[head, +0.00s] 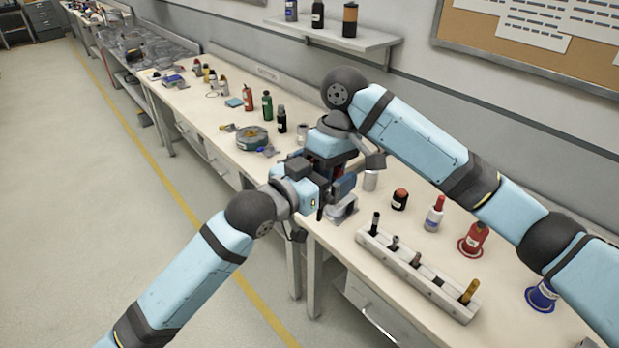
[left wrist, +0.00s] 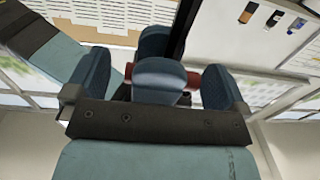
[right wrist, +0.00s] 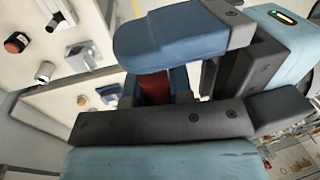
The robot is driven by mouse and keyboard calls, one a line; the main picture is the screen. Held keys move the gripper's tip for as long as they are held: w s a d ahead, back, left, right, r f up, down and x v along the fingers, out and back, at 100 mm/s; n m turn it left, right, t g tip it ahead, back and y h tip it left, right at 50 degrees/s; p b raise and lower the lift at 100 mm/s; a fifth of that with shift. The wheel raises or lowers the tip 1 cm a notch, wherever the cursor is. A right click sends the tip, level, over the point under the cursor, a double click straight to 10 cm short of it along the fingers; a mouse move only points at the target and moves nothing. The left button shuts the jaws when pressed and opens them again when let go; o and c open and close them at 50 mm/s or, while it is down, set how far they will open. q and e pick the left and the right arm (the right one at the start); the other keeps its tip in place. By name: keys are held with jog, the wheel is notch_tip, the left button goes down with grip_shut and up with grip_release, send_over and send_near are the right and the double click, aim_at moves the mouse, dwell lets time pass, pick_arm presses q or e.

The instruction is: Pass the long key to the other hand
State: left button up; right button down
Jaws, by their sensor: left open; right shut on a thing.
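The long key is mostly hidden by the grippers. In the right wrist view a red part of the key (right wrist: 152,90) shows between the blue fingers of my right gripper (right wrist: 153,78), which is shut on it. In the left wrist view what looks like its dark shaft (left wrist: 184,32) rises above those fingers, with a red piece beside them. My left gripper (left wrist: 155,88) is open, its two blue fingers spread on either side of the right gripper's fingers, not closed on the key. In the head view the left gripper (head: 325,197) meets the right one over the bench edge.
Below the grippers is a long pale workbench (head: 335,238). A white rack (head: 405,268) with several upright pieces stands at its front right. A round tin (head: 252,138) is farther left. The floor is clear.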

pick_arm(q)
jog(key=shift+w+d, duration=0.1)
jog(key=shift+d, duration=0.25)
pick_arm(e)
jog(key=shift+a, duration=0.1)
pick_arm(q)
jog(key=c, duration=0.6)
pick_arm(e)
jog(key=c, duration=0.9)
grip_release()
jog(key=shift+c, duration=0.2)
jog(key=shift+r, duration=0.15)
